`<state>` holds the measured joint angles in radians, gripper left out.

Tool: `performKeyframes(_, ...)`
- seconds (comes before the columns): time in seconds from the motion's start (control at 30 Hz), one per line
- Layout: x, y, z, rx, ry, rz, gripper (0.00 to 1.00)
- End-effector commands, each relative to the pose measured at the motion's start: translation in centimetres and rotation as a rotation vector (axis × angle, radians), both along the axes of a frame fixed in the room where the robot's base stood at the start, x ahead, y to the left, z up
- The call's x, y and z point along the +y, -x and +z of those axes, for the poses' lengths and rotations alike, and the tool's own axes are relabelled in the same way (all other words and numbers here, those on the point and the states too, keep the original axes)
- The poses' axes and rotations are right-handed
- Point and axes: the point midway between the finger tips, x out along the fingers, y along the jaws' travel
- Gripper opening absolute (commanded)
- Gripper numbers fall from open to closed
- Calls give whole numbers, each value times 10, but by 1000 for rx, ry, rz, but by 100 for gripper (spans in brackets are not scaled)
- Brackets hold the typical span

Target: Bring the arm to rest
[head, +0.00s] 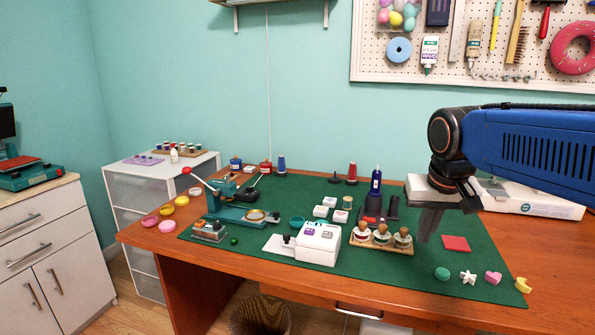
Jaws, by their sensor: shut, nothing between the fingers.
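My arm reaches in from the right edge of the head view, with a blue link and a dark wrist. My gripper (428,232) points down over the right part of the green mat (330,262). Its dark fingers are together with nothing between them. The fingertips are between the wooden rack of stampers (381,242) and the flat red square (456,243). I cannot tell how high above the mat they are. The wrist and gripper hide part of a white device (530,203) behind them.
A teal lever press (240,208) and a white box (318,243) stand on the mat. Small shapes, including a pink heart (493,278), lie at the mat's front right. A pegboard (395,60) with tools hangs behind. A white drawer unit (130,190) stands left of the wooden table.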

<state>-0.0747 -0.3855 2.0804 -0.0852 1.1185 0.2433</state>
Motion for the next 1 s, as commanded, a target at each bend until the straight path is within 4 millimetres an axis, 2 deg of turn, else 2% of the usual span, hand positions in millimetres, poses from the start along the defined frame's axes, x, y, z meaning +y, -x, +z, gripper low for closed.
performKeyframes(0.03, -2, 19, -8, -6, -2, 11, 0)
performKeyframes(0.2, -7, 70, -39, -26, -2, 52, 0)
performKeyframes(0.4, -10, 127, -83, -50, -1, 101, 0)
performKeyframes(0.5, -10, 149, -103, -61, -1, 120, 0)
performKeyframes(0.7, -10, 173, -128, -75, 2, 143, 0)
performKeyframes(1.0, -10, 178, -133, -76, 3, 148, 0)
